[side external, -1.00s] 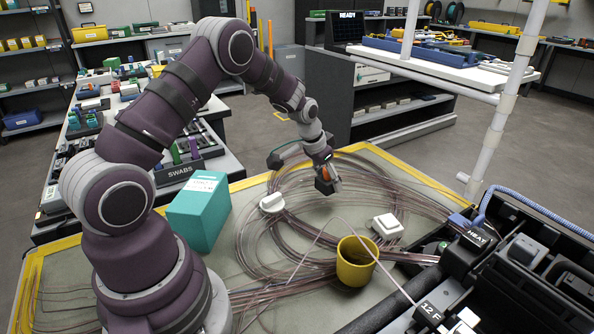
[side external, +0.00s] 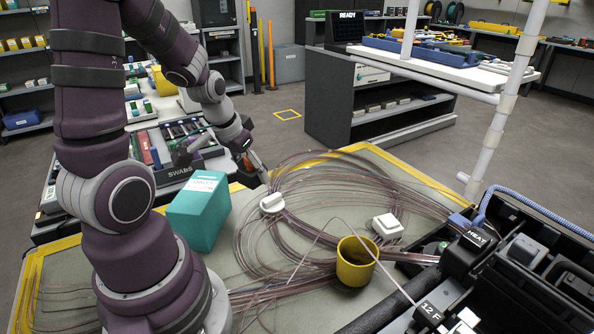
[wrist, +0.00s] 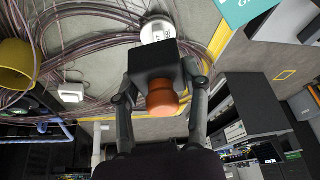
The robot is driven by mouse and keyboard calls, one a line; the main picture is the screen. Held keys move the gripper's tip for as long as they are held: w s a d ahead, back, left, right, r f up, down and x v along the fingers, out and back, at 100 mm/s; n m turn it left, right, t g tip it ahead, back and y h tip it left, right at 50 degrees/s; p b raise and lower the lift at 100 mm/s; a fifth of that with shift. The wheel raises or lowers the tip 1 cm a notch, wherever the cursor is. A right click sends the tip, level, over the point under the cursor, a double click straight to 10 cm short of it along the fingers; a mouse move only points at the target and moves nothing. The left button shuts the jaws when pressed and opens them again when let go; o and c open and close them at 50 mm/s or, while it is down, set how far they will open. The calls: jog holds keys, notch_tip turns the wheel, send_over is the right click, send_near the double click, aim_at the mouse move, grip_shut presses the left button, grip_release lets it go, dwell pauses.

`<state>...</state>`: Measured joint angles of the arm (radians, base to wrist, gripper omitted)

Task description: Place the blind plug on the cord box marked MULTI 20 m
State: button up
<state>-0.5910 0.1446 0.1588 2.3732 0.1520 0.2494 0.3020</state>
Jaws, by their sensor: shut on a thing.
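My gripper (wrist: 160,98) is shut on the blind plug (wrist: 163,98), a black square block with an orange-brown round knob facing the wrist camera. A square white box (side external: 388,226) lies farther right. No MULTI 20 m marking is readable on either.
Loose fibre coils (side external: 330,185) cover much of the mat. A yellow cup (side external: 356,262) stands at the front middle. A teal box (side external: 199,211) stands left of the coils. An open black case (side external: 520,262) fills the right side, with a white frame post (side external: 500,110) behind it.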

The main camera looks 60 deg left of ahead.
aim_at(212, 174)
jog(key=s+a+r+n+y, duration=0.1)
jog(key=s+a+r+n, duration=0.4)
jog(key=s+a+r, duration=0.15)
jog(key=shift+g, duration=0.4)
notch_tip(212, 174, down, 7)
jog(key=shift+s+r, duration=0.1)
jog(key=shift+r, duration=0.1)
jog(key=shift+f, duration=0.15)
jog(key=o, duration=1.2)
jog(key=shift+c, duration=0.2)
